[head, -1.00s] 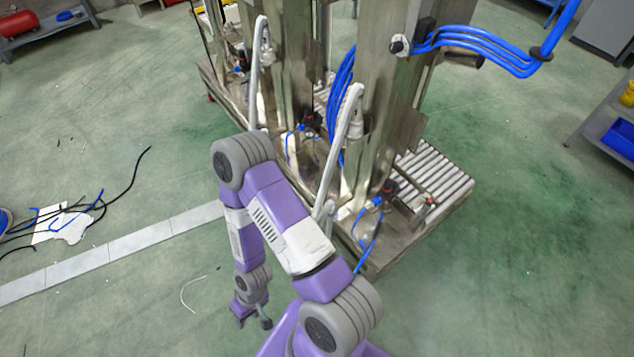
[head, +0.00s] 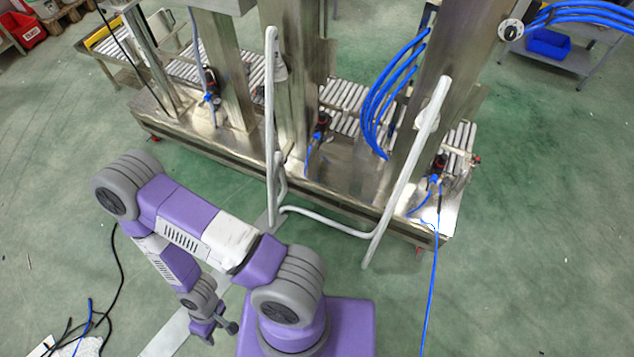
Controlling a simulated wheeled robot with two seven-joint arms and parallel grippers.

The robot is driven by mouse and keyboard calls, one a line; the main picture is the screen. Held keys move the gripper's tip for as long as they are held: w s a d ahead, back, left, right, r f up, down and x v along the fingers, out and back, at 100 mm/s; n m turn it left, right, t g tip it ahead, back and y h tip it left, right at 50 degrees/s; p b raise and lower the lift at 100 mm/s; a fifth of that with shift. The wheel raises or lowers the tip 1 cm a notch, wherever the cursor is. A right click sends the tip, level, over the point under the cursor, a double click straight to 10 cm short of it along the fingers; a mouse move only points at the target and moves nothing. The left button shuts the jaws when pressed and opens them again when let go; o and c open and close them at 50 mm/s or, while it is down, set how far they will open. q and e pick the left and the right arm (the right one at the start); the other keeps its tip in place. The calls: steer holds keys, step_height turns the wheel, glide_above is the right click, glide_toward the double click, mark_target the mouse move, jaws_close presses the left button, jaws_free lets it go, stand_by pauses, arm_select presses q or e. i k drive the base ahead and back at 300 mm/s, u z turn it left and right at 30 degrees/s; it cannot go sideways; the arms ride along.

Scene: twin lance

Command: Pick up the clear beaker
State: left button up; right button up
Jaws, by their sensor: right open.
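I see no clear beaker in the head view. My right gripper (head: 217,331) hangs low near the bottom of the view, at the end of my purple and grey arm. Its two dark fingers are apart, with nothing visible between them. It is over the floor, in front of the machine and apart from it. My left gripper is not in view.
A long steel machine (head: 345,205) with roller conveyors crosses the upper view. A white pipe frame (head: 330,222) stands at its front edge. Black and blue cables (head: 85,335) lie at lower left. A blue bin (head: 548,43) is at upper right. Green floor (head: 540,270) is clear at right.

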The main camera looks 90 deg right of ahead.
mark_target(357, 182)
steer(key=i, duration=1.75)
steer(key=z, duration=3.8)
steer(key=i, duration=1.65)
steer(key=z, duration=5.75)
